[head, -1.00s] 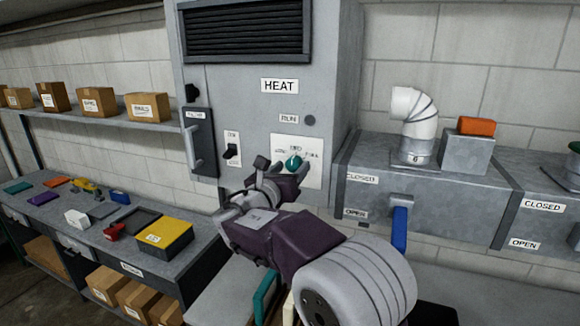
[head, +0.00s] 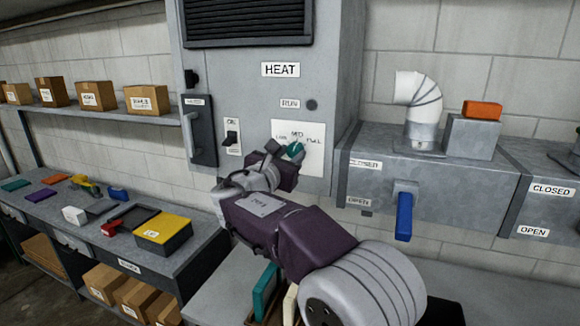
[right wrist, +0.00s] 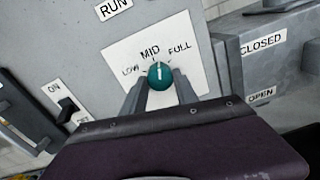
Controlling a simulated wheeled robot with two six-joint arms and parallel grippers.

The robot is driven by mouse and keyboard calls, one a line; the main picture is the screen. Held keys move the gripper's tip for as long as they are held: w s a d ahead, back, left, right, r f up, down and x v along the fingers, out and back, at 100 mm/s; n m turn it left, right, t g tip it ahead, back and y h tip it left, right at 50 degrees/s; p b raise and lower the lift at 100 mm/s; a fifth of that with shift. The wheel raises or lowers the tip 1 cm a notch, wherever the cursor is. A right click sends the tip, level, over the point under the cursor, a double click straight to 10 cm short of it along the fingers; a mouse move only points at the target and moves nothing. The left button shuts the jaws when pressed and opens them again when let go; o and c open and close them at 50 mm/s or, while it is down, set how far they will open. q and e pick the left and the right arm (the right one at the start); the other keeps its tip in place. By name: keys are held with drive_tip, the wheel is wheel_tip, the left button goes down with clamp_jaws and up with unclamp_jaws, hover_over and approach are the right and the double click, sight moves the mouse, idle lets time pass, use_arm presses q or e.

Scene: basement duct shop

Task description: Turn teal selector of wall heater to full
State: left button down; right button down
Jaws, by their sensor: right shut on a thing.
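The wall heater (head: 262,105) is a tall grey cabinet with a HEAT label and a dark grille. Its teal selector (head: 295,149) sits on a white plate marked LOW, MID and FULL. In the right wrist view the teal selector (right wrist: 159,76) is a round knob whose white mark points up, about at MID. My right gripper (head: 283,150) is at the plate, and in the right wrist view its two fingers (right wrist: 160,92) are shut on the knob from both sides. My left gripper is not in view.
A grey duct (head: 440,190) with a blue lever (head: 404,215) juts out to the right. A workbench (head: 75,228) with small items stands at left.

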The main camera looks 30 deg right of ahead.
drive_tip(key=m+b, duration=0.4)
drive_tip(key=shift+f+m, duration=0.25)
drive_tip(key=shift+m, duration=0.05)
drive_tip(key=shift+r+m+b, duration=0.2)
drive_tip(key=shift+m+b, duration=1.3)
drive_tip(key=shift+m, duration=0.2)
drive_tip(key=c, duration=0.9)
unclamp_jaws()
drive_tip(key=shift+c, duration=0.2)
drive_tip(key=b+v, duration=0.3)
drive_tip(key=v, duration=0.6)
drive_tip(key=shift+r, duration=0.15)
